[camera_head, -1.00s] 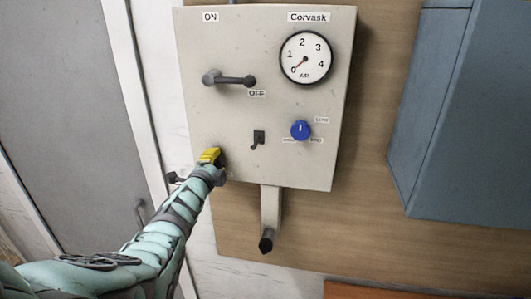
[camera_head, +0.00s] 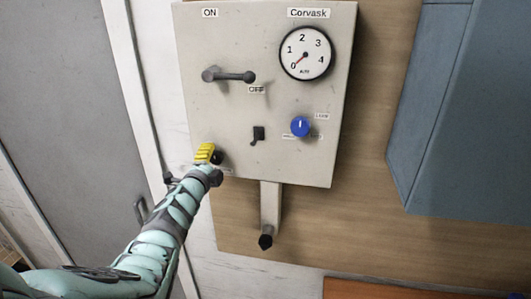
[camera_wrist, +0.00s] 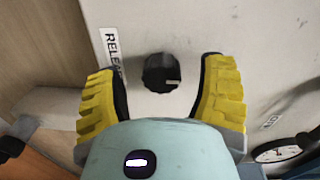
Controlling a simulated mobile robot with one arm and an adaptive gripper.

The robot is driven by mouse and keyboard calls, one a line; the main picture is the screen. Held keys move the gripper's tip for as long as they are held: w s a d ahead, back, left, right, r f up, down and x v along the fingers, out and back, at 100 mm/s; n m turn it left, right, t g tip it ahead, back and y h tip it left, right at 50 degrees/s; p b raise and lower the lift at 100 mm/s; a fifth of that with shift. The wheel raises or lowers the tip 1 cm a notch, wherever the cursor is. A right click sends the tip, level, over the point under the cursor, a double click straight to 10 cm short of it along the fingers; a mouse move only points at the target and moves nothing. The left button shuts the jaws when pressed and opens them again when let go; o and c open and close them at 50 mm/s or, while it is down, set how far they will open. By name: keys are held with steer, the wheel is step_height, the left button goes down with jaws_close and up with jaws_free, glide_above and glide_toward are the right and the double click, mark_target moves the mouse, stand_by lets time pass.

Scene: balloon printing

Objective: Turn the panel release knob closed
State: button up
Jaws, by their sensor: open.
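The black release knob (camera_wrist: 161,73) stands out from the pale panel (camera_wrist: 215,25) in the wrist view, beside a label reading "RELEA…". My gripper (camera_wrist: 163,85) is open, with one yellow finger on each side of the knob and a gap to each. In the head view my gripper (camera_head: 207,155) is at the panel's lower left corner, and the knob (camera_head: 217,157) shows only as a dark bit beside the yellow finger.
The panel also has a black lever (camera_head: 230,77) between ON and OFF, a round gauge (camera_head: 305,53) reading near 0, a small black switch (camera_head: 258,135) and a blue knob (camera_head: 300,126). A grey-blue cabinet (camera_head: 460,110) hangs at the right. A pipe (camera_head: 269,215) comes out below the panel.

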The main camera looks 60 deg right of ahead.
steer(key=shift+s+a, duration=0.25)
steer(key=shift+s, duration=0.1)
steer(key=v, duration=0.9)
steer(key=shift+a, duration=0.35)
steer(key=shift+r, duration=0.1)
